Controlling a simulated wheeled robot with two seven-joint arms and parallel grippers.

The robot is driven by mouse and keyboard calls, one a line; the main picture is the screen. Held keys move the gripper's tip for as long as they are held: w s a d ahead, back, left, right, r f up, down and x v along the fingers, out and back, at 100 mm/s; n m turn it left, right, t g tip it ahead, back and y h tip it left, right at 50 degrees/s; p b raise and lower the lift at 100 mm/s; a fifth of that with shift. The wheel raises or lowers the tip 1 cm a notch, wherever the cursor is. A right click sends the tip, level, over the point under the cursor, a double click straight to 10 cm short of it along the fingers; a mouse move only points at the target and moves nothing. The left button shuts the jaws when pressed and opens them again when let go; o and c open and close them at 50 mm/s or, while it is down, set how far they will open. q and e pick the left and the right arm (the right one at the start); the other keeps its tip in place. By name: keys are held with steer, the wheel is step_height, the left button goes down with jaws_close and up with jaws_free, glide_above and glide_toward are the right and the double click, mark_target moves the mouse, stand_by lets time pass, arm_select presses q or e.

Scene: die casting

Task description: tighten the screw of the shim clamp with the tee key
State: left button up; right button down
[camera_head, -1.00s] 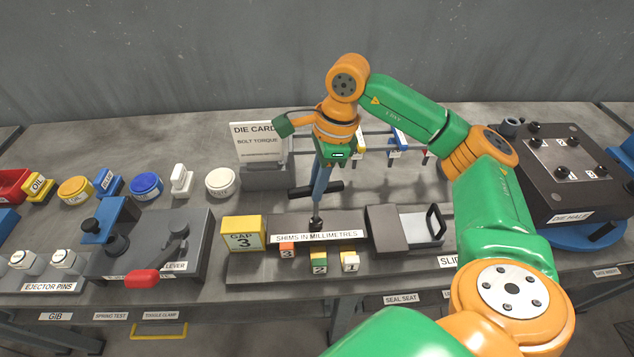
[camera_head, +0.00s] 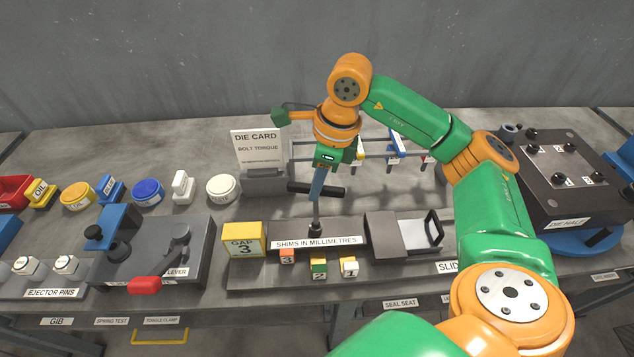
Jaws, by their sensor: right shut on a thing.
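My right gripper (camera_head: 318,190) points down over the middle of the bench and is shut on the black cross handle of the tee key (camera_head: 335,193). The key stands about upright, its grey shaft running down to a dark screw head (camera_head: 315,230) at the back edge of the shim block, labelled "SHIMS IN MILLIMETRES" (camera_head: 345,242). Its lower end appears to meet the screw; the exact contact is too small to tell. Numbered shims show at the block's front: orange 3 (camera_head: 287,256), green 2 (camera_head: 319,268) and white 1 (camera_head: 349,267). My left gripper is not in view.
A yellow "GAP 3" block (camera_head: 243,240) stands left of the shim block and a grey slide unit (camera_head: 393,235) right of it. The die card (camera_head: 256,148) and a rack of hanging tools (camera_head: 395,147) stand behind. A lever fixture (camera_head: 170,240) is further left, the die half (camera_head: 560,180) far right.

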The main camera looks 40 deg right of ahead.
steer(key=shift+r, duration=0.65)
step_height(320, 180, up, 5)
steer(key=p, duration=0.5)
